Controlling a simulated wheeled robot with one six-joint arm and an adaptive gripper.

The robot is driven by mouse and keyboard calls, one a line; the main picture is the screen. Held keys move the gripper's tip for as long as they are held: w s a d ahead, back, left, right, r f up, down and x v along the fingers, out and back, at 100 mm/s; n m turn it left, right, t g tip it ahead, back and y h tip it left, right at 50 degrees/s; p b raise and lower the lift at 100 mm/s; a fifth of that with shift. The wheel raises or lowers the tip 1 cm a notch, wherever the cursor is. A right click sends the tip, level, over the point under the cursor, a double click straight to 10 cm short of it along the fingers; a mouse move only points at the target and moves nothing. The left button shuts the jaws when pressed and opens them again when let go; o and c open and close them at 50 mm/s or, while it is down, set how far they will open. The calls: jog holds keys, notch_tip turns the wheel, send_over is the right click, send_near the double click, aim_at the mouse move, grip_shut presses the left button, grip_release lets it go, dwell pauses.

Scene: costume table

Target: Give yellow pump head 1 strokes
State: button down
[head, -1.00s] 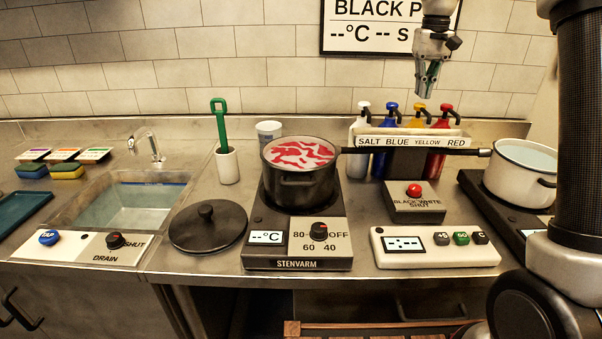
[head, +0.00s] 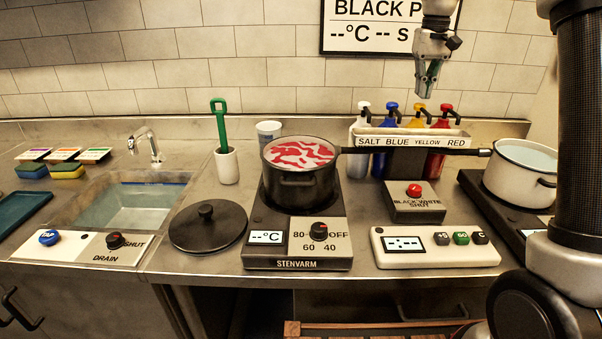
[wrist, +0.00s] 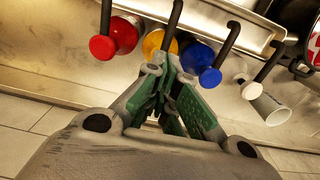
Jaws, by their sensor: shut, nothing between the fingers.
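The yellow pump bottle stands in the row behind the label strip, between the blue and red ones. Its yellow pump head (head: 418,107) shows just below my gripper in the head view. In the wrist view the yellow bottle (wrist: 154,42) lies beyond my fingertips, and its head is largely hidden by the fingers. My gripper (head: 427,97) points down above the yellow pump, shut and empty. Its green-padded fingers show in the wrist view (wrist: 168,72). I cannot tell whether the fingertips touch the head.
The blue pump (head: 391,107) and red pump (head: 443,109) stand close on either side, the white salt pump (head: 363,106) farther left. The label strip (head: 412,143) stands in front. A pot (head: 300,185) with red-and-white contents sits on the hotplate, its long handle reaching right.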

aim_at(420, 104)
jog(key=shift+f, duration=0.1)
jog(key=shift+f, duration=1.65)
jog(key=shift+r, duration=1.7)
jog(key=shift+r, duration=3)
